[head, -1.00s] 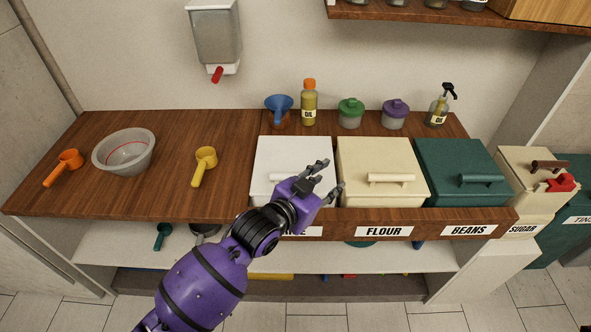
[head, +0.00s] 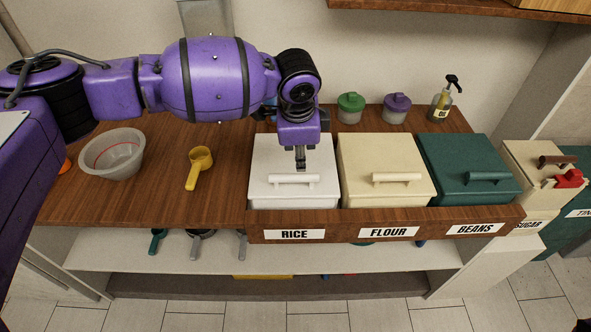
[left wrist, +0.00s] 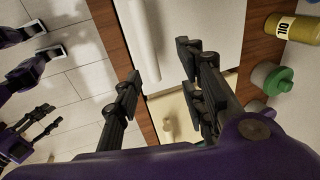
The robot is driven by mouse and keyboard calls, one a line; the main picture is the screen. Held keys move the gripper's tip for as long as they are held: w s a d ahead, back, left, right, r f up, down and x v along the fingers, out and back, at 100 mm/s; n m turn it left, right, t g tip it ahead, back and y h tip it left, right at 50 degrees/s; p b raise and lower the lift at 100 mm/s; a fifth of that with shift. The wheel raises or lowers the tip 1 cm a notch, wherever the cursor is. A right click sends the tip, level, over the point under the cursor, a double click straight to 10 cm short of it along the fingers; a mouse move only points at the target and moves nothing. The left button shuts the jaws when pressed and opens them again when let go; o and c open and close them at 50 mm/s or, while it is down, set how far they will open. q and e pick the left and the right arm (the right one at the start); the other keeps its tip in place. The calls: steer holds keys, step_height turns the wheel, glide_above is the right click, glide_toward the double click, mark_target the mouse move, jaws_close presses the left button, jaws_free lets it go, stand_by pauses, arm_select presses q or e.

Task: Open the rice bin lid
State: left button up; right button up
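The rice bin is a white bin with a RICE label (head: 295,234). Its white lid (head: 270,150) lies closed on top, with a bar handle (head: 280,179) near the front. My left gripper (head: 301,166) points down over this lid, just behind the handle in the head view. In the left wrist view the left gripper (left wrist: 163,78) has its fingers spread and empty, with the handle (left wrist: 142,35) running close by the single finger. Contact cannot be told. My right gripper (left wrist: 47,118) shows small at the left of the wrist view, with its fingers apart over the floor.
The cream flour bin (head: 365,155) and green beans bin (head: 455,155) stand to the right, both closed. A yellow scoop (head: 199,162) and grey bowl (head: 112,153) sit on the counter at left. Green (head: 350,107) and purple (head: 397,107) lidded jars and an oil pump bottle (head: 441,103) stand behind.

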mark_target(296, 176)
arm_select(q)
steer(key=shift+g+y, duration=0.3)
steer(key=shift+g, duration=0.1)
steer(key=f, duration=0.5)
steer(key=a+f, duration=0.1)
steer(key=f, duration=0.1)
steer(key=shift+w+f, duration=0.1)
steer(key=shift+f, duration=0.25)
jaws_close()
